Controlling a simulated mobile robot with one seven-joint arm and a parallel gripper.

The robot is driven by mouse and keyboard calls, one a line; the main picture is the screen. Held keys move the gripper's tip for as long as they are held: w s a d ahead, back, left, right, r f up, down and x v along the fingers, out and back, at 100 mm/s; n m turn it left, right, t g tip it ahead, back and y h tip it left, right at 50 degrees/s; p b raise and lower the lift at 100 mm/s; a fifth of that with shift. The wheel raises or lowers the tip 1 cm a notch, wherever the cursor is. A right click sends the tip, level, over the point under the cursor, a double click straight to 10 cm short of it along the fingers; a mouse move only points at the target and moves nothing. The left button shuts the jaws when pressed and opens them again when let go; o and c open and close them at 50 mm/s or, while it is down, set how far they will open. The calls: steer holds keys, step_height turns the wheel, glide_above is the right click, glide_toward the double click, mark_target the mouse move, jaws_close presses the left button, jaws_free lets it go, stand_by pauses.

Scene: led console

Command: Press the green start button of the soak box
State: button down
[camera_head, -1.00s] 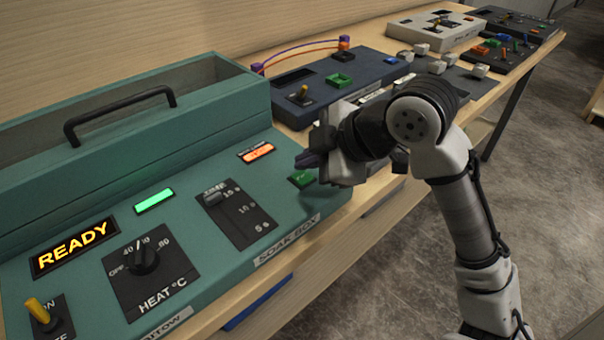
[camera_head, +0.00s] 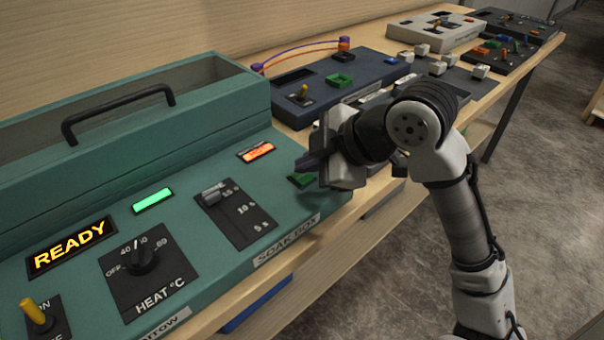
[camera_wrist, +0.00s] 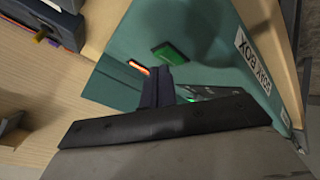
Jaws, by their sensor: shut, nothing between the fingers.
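The soak box (camera_head: 190,243) is a teal console at the left of the head view, with its name on a front label. Its green start button (camera_head: 301,181) sits near the right end of the sloped panel, and it also shows in the wrist view (camera_wrist: 171,54). My gripper (camera_head: 306,162) is shut and empty, its dark fingertips above and just beside the button in the head view. In the wrist view the fingertips (camera_wrist: 157,84) appear close to the button; I cannot tell whether they touch it.
The display (camera_head: 72,247) reads READY. A green lamp (camera_head: 152,200) and an orange lamp (camera_head: 256,152) are lit. A slider (camera_head: 213,193), a heat knob (camera_head: 142,262) and a yellow toggle (camera_head: 37,313) share the panel. A dark blue console (camera_head: 370,67) stands behind my gripper.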

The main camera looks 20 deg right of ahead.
mark_target(308, 178)
steer(key=shift+f+b, duration=0.4)
stand_by(0.6)
steer(key=shift+r+p, duration=0.7)
steer(key=shift+r, duration=0.15)
step_height(308, 178, up, 5)
steer(key=p, duration=0.4)
stand_by(0.7)
